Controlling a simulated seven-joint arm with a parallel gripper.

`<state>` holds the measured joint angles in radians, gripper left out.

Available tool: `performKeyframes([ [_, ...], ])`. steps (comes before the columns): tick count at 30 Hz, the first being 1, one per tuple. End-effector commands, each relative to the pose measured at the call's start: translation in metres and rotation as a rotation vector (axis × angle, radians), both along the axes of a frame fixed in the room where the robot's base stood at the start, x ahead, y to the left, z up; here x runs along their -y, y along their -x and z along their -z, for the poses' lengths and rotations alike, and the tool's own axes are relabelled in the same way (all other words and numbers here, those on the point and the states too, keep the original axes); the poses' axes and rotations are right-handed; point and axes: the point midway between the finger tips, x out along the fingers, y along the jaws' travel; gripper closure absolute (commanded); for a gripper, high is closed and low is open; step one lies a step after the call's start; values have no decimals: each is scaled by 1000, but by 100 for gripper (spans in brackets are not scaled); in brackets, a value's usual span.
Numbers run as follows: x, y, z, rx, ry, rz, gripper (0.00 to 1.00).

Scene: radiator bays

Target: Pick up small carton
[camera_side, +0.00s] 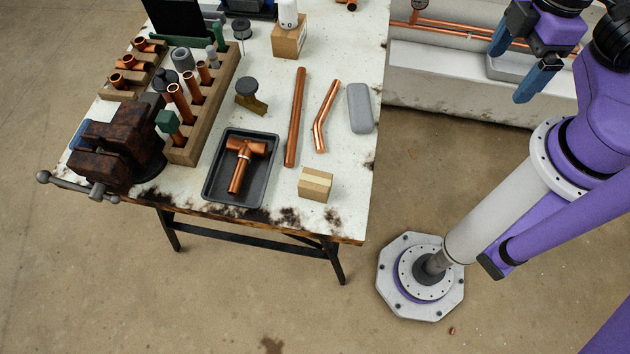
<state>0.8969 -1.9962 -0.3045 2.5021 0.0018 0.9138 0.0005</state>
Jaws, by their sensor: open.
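A small tan carton (316,184) with a paler tape band sits near the front right of the worktable (349,209). A larger brown box (289,37) stands at the back of the table with a white bottle (288,14) on or right behind it; I cannot tell which. My gripper (510,78) has blue fingers held apart. It is at the upper right, empty, away from the table and well clear of the small carton.
A black tray (211,189) with a copper tee fitting (241,165) lies left of the small carton. Copper pipes (295,117) and a grey case (359,108) lie behind it. A rusty vise (112,145) and wooden pipe rack (217,104) fill the left side.

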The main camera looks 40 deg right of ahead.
Motion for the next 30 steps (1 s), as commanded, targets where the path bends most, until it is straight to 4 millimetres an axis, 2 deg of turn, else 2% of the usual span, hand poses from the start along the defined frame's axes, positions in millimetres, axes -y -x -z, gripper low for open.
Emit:
performKeyframes([
  [5,-4,-3,2,-32,15,40,8],
  [8,-13,-9,8,-95,44,124,8],
  [20,-77,-53,44,-507,167,655,8],
  [30,-135,-107,88,-877,211,1116,8],
])
